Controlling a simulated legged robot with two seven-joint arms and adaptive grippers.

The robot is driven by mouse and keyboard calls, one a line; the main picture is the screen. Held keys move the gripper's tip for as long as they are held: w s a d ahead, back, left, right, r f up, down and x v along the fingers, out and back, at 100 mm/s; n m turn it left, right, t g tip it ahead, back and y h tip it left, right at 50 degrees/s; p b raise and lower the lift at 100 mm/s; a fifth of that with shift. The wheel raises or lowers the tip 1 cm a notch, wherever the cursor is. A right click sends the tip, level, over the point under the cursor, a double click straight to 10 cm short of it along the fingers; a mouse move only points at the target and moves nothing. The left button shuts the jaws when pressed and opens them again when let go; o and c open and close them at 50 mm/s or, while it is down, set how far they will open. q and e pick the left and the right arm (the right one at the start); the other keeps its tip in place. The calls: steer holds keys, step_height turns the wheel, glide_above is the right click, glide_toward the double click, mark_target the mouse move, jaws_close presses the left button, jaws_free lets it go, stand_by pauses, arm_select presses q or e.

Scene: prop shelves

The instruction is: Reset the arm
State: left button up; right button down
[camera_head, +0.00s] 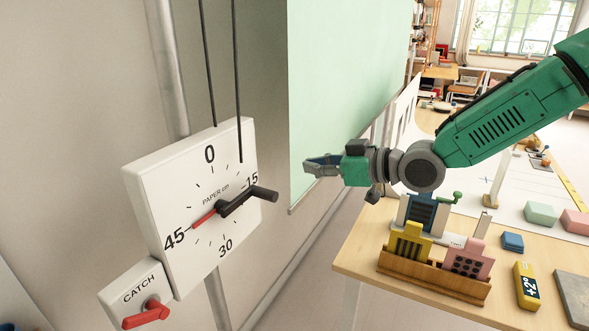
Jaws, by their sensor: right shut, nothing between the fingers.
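My right arm, green with grey joints, comes in from the upper right in the head view. Its gripper (322,164) points left and is shut with nothing in it. It hangs in the air in front of the pale green board, right of the white dial box and apart from it. The dial box (170,190) is marked PAPER cm, with a black crank (249,199) and a red pointer (204,218) near 45. Below it is a CATCH box (134,291) with a red lever (146,314). My left gripper is not in view.
A wooden table (370,252) stands at the right. It bears a wooden rack (432,275) with yellow and pink blocks, a small blue block (512,242) and a yellow +2° block (526,286). Two black cords (239,80) run up from the dial box. Air between dial and table is free.

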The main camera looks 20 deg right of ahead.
steer(key=s+a+f+m+g+h+b, duration=0.15)
steer(key=s+f, duration=0.35)
steer(key=f, duration=0.5)
steer(key=s+a+f+m+g+h+b, duration=0.1)
steer(key=s+f+m+g+b, duration=0.2)
steer(key=f, duration=0.8)
steer(key=s+a+f+g+h+b, duration=0.1)
steer(key=s+f+g+h+b, duration=0.15)
steer(key=s+f, duration=0.55)
arm_select(q)
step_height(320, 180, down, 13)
steer(key=b, duration=0.5)
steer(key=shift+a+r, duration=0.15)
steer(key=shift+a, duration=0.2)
arm_select(e)
steer(key=s+d+f+m+g+h, duration=0.3)
steer(key=s+f+g+h, duration=0.1)
steer(key=s+f, duration=1.5)
steer(key=shift+s+d+f+g, duration=0.2)
steer(key=shift+s+f+g, duration=0.1)
steer(key=shift+f, duration=0.4)
steer(key=shift+a, duration=0.1)
